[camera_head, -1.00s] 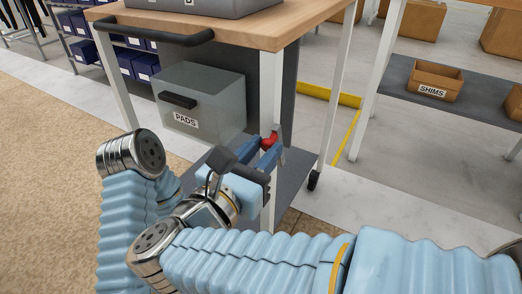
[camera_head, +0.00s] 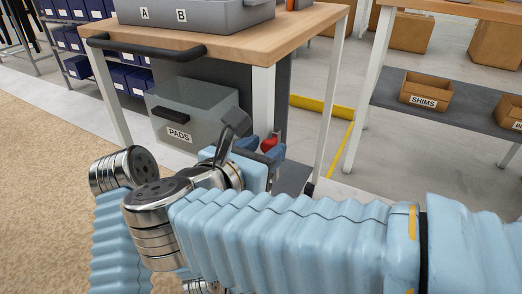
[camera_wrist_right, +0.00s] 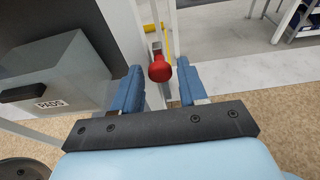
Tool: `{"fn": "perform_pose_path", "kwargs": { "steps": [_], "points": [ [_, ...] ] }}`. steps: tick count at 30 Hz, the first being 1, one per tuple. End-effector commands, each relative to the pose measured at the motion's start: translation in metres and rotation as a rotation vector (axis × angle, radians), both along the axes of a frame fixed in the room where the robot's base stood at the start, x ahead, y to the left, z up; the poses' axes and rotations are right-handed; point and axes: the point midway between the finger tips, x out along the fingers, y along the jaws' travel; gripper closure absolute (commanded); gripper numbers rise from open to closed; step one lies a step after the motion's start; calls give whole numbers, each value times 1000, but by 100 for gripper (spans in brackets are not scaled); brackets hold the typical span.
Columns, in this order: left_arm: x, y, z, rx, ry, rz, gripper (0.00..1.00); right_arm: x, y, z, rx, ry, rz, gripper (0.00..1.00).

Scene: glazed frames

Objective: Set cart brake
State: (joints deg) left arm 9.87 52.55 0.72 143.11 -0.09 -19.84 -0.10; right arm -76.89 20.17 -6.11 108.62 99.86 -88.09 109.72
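The cart has a wooden top (camera_head: 225,47), pale legs and a black push handle (camera_head: 150,47). A red knob (camera_head: 268,145) sits on a lever low by the near right leg (camera_head: 263,95). It shows clearly in the right wrist view (camera_wrist_right: 160,69). My right gripper (camera_head: 262,150) is open at the knob. In the right wrist view its two blue fingers (camera_wrist_right: 159,80) stand apart, one to each side of the knob, with gaps showing. Whether the knob lies fully between the fingertips or slightly beyond them, I cannot tell. My left gripper is not in view.
A grey drawer box labelled PADS (camera_head: 190,105) hangs under the cart top, left of my right gripper. A grey bin (camera_head: 200,14) stands on top. A neighbouring bench shelf (camera_head: 455,110) holds a SHIMS box (camera_head: 426,90).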

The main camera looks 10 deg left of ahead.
Motion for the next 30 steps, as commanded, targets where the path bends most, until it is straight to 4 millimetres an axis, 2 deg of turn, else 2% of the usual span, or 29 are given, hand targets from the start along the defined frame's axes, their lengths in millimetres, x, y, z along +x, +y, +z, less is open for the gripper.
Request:
{"fn": "perform_pose_path", "kwargs": {
  "steps": [2, 10, 14, 17, 24, 30],
  "points": [
    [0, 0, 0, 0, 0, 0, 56, 0, 0, 0, 0, 0, 0, 47],
    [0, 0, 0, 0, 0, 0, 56, -1, 1, 0, 1, -1, 1, 47],
    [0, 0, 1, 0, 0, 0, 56, -11, 5, 4, 1, -3, 4, 47],
    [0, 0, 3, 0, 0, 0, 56, -28, 11, 8, 2, -3, 6, 47],
    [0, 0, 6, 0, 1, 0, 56, -83, 31, 23, 1, -1, 4, 47],
    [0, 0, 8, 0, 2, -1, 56, -115, 43, 31, 0, -1, 2, 47]
  ]
}}
